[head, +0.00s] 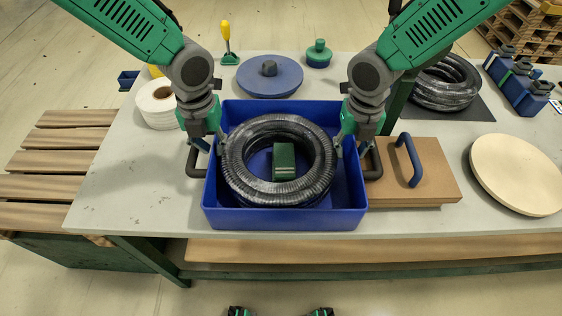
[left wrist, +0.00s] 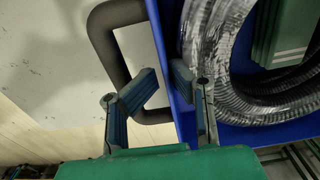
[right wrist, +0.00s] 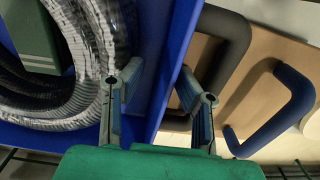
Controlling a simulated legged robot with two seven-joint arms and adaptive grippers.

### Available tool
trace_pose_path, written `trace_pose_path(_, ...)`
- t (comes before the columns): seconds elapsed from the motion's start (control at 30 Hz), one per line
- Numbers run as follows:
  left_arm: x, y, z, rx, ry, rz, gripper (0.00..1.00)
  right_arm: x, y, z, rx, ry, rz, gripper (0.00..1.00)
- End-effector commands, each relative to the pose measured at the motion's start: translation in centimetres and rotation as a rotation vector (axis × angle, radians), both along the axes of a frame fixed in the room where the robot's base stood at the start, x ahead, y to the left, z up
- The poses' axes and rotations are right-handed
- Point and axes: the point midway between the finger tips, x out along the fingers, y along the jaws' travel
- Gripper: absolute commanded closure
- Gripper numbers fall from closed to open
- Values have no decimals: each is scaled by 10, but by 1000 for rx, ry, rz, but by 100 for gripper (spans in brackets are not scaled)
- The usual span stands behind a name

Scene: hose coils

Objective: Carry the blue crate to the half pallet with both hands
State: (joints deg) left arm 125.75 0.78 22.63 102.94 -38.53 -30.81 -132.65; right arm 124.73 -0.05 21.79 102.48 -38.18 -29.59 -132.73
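The blue crate (head: 285,221) stands upright on the grey table near its front edge. A black hose coil (head: 236,165) and a green block (head: 284,153) lie in it. Dark U-shaped handles stick out from its left and right sides. My left gripper (head: 208,142) is at the left wall, its fingers apart, one inside and one over the handle (left wrist: 103,35). My right gripper (head: 352,145) straddles the right wall likewise, one finger over the other handle (right wrist: 232,40). Contact cannot be told. The slatted wooden half pallet (head: 60,148) is low at the left.
A brown box with a blue handle (head: 408,160) is close to the crate's right. A pale round disc (head: 517,174), another hose coil (head: 446,85), a blue disc (head: 269,77) and a white roll (head: 157,103) also stand on the table (head: 115,190). The table's front left is clear.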

Motion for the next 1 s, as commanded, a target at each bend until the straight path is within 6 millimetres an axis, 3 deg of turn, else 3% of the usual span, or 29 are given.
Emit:
trace_pose_path(0.13,0,-2,2,5,-2,0,85,-1,-3,0,3,0,-1,72)
trace_pose_path(0.17,0,-2,2,5,-2,0,96,-1,-3,0,3,0,-1,82)
trace_pose_path(0.2,0,-2,2,5,-2,0,100,-1,-3,0,3,0,-1,96)
trace_pose_path(0.23,0,-2,2,4,-2,0,100,-1,-3,1,3,0,0,100)
trace_pose_path(0.73,1,-1,4,-1,-4,-1,100,1,0,4,0,-3,0,100)
trace_pose_path(1.0,0,0,19,-1,-5,0,100,0,0,19,0,-4,0,100)
